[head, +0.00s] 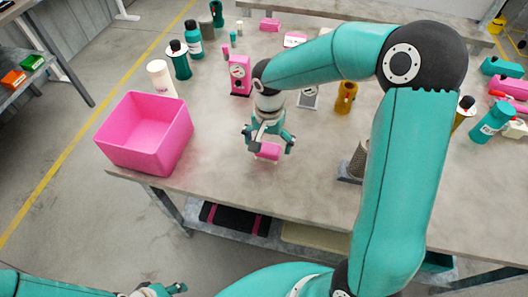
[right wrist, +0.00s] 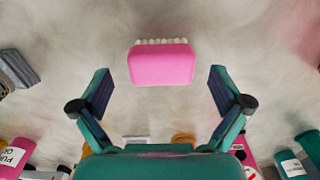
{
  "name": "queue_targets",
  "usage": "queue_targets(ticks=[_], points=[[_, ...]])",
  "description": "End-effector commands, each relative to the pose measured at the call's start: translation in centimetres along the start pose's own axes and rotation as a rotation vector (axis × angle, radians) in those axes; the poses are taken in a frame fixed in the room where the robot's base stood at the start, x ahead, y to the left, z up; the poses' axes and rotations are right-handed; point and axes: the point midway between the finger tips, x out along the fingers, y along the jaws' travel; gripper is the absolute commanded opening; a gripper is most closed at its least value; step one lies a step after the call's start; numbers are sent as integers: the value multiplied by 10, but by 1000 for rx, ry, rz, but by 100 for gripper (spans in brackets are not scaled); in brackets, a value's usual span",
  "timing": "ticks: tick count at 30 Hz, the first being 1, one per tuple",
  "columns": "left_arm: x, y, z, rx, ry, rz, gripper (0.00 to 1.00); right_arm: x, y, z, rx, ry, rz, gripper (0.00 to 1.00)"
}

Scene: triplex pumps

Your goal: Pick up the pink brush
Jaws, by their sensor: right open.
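The pink brush (head: 268,151) lies on the grey table near its front edge, below my right gripper in the head view. In the right wrist view the brush (right wrist: 160,66) shows as a pink block with a row of white bristles along its upper side. My right gripper (head: 270,143) points down over the brush, with its fingers spread. In the right wrist view the brush appears between and a little beyond the two open fingertips, touching neither. My left gripper (head: 168,290) is only partly in view at the bottom of the head view, away from the table.
A pink bin (head: 118,158) stands on the table's left end, with a white cylinder (head: 160,77) behind it. A pink gauge (head: 239,75) stands behind my gripper. A dark cylinder on a base (head: 357,162) stands to the right. The table around the brush is clear.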

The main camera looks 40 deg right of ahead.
Motion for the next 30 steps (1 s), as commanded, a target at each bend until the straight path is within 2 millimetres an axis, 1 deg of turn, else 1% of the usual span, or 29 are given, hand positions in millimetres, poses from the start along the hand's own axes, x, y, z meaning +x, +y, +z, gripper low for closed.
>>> queue_targets(ticks=[1, 3, 6, 14, 15, 17, 18, 25, 26, 30], points=[[-3, 1, 0, 0, 0, 0, 40, 7, -1, 0, -1, -4, 3, 100], [-2, 1, 0, 0, 0, 0, 40, 18, 0, 0, 1, -4, 3, 100], [-3, 1, 0, 0, 0, 0, 40, 26, -1, 0, 0, -2, 1, 100], [-3, 1, 0, 0, 0, 0, 40, 29, -1, 0, 0, -1, 0, 100], [-3, 1, 0, 0, 0, 0, 40, 29, -1, 0, 0, -1, 0, 93], [-3, 1, 0, 0, 0, 0, 40, 28, -1, 0, 0, -1, 0, 83], [-3, 1, 0, 0, 0, 0, 40, 28, -1, 0, 0, -1, -1, 77], [-3, 1, 0, 0, 0, 0, 40, 28, -1, 0, 0, -1, 0, 38], [-3, 1, 0, 0, 0, 0, 40, 28, -1, 0, 0, -1, -1, 37], [-3, 1, 0, 0, 0, 0, 40, 28, -1, 0, 0, -1, -1, 37]])
